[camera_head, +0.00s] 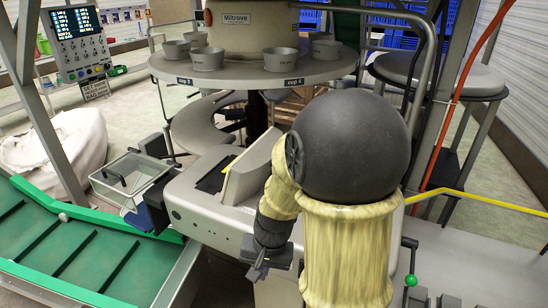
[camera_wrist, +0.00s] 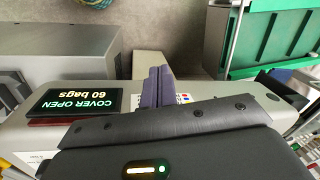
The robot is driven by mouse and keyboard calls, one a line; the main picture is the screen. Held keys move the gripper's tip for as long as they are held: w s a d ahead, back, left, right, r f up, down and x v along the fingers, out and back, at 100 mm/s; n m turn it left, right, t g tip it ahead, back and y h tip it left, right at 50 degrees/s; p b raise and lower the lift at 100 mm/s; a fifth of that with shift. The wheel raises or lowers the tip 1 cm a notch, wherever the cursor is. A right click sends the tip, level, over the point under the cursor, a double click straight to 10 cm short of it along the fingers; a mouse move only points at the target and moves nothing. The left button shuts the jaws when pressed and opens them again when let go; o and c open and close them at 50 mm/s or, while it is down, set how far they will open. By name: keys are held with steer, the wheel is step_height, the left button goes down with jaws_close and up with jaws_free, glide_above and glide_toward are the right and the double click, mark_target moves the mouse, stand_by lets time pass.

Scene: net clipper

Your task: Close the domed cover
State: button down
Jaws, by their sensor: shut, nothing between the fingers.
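The grey clipper housing (camera_head: 205,215) stands in the middle of the head view. A pale raised panel (camera_head: 250,168) stands tilted up on its top and may be the domed cover; its right part is hidden behind my arm. My gripper (camera_head: 258,270) hangs in front of the housing's right side in the head view. In the wrist view the gripper's fingers (camera_wrist: 157,88) are together and empty, above the housing. Whether they touch anything cannot be told.
A clear box with a dark handle (camera_head: 130,178) is left of the housing, beside the green conveyor (camera_head: 75,250). A round table (camera_head: 262,75) with grey cups stands behind. A control panel (camera_head: 77,42) is at upper left. A green-knobbed lever (camera_head: 411,280) is at right.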

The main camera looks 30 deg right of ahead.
steer(key=w+d+r+m+t+y+p, duration=0.1)
steer(key=w+d+r+m+t+p, duration=0.2)
steer(key=d+m, duration=0.4)
steer(key=w+d+r+m+t+y+p, duration=0.2)
steer(key=w+d+r+m+p, duration=0.3)
steer(key=m, duration=0.4)
steer(key=w+d+r+m+t+y+p, duration=0.2)
steer(key=w+d+r+m+t+p, duration=0.2)
steer(key=d+r+m+p, duration=0.2)
steer(key=d+m+p, duration=0.1)
steer(key=d+p, duration=0.1)
steer(key=d, duration=0.1)
steer(key=shift+w+d+m, duration=0.15)
steer(key=shift+w+m, duration=0.1)
steer(key=shift+m, duration=0.15)
steer(key=p, duration=0.5)
glide_toward(263, 169)
steer(key=f+x, duration=0.1)
steer(key=x, duration=0.4)
steer(key=shift+w+r, duration=0.2)
steer(key=shift+w, duration=0.15)
steer(key=shift+r, duration=0.1)
